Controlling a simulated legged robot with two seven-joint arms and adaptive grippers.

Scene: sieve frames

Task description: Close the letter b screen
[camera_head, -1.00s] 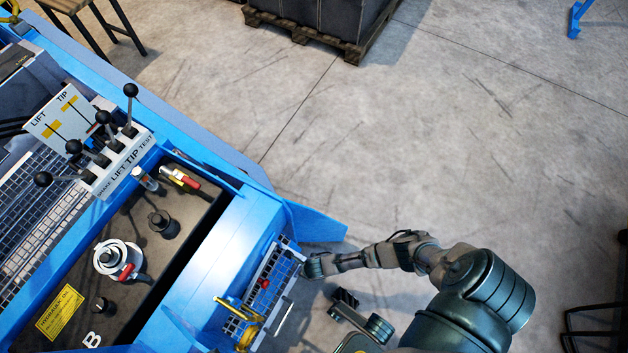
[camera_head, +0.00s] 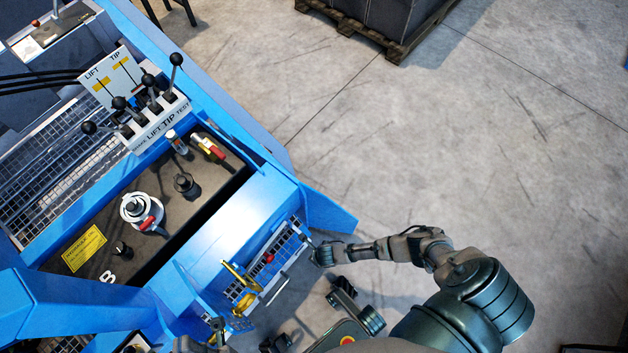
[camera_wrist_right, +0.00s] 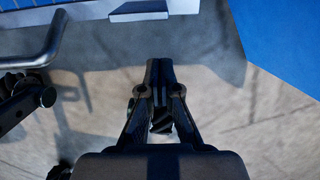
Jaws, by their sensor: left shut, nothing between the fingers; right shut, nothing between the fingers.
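A white letter B (camera_head: 107,277) marks the dark recessed panel (camera_head: 128,262) of a blue machine. A small mesh screen (camera_head: 284,243) with a red knob (camera_head: 268,258) is on the machine's near right side; I cannot tell whether it is the letter B screen. My right gripper (camera_head: 318,255) is just right of this mesh, apparently close to it. In the right wrist view my right gripper (camera_wrist_right: 160,70) is shut and empty, with a grey bar handle (camera_wrist_right: 38,55) at upper left. My left gripper (camera_head: 217,325) is shut and empty at the bottom, below a yellow part (camera_head: 242,280).
Larger mesh (camera_head: 50,185) lies at left beside black-knobbed levers (camera_head: 150,95) marked LIFT and TIP. A blue beam (camera_head: 45,305) crosses the lower left. A loaded pallet (camera_head: 390,45) stands at the back. The concrete floor (camera_head: 480,140) at right is open.

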